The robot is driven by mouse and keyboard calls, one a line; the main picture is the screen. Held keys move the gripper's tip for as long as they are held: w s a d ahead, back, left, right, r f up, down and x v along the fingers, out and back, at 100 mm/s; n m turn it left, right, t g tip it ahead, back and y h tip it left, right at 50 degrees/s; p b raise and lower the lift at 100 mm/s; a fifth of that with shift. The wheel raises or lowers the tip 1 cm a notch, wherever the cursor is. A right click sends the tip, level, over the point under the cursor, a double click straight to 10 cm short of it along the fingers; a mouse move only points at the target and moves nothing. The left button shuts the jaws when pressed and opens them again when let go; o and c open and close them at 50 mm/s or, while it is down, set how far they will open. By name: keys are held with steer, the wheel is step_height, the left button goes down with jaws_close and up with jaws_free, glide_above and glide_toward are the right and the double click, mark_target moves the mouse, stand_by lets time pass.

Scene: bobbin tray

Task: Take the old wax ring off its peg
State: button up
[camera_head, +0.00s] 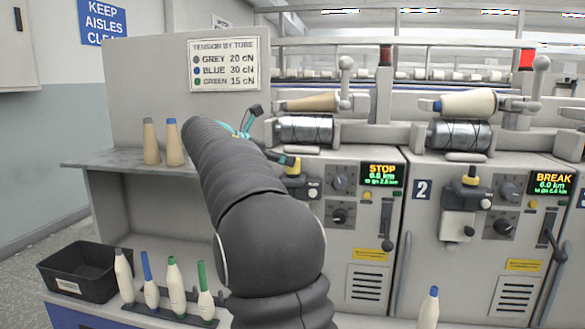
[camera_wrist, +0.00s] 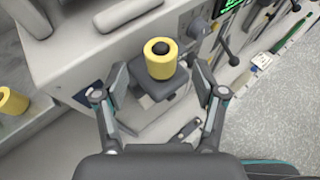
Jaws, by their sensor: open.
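A thick yellow wax ring (camera_wrist: 161,62) sits on a dark peg, whose round black tip shows in its centre, over a grey block on the machine front. My gripper (camera_wrist: 163,78) is open in the wrist view, with one finger on each side of this ring and a visible gap on both sides. In the head view my arm covers most of the gripper, and only a bit of the yellow ring (camera_head: 294,166) shows beside it on the left unit. The left unit's display (camera_head: 382,175) reads STOP.
Another yellow ring (camera_wrist: 12,100) stands at the left of the wrist view. Cones (camera_head: 151,142) stand on the shelf; bobbins and a black bin (camera_head: 78,272) are lower left.

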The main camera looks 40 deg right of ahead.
steer(key=shift+x, duration=2.7)
steer(key=shift+s+a, duration=0.1)
steer(key=shift+s, duration=0.05)
steer(key=c, duration=1.1)
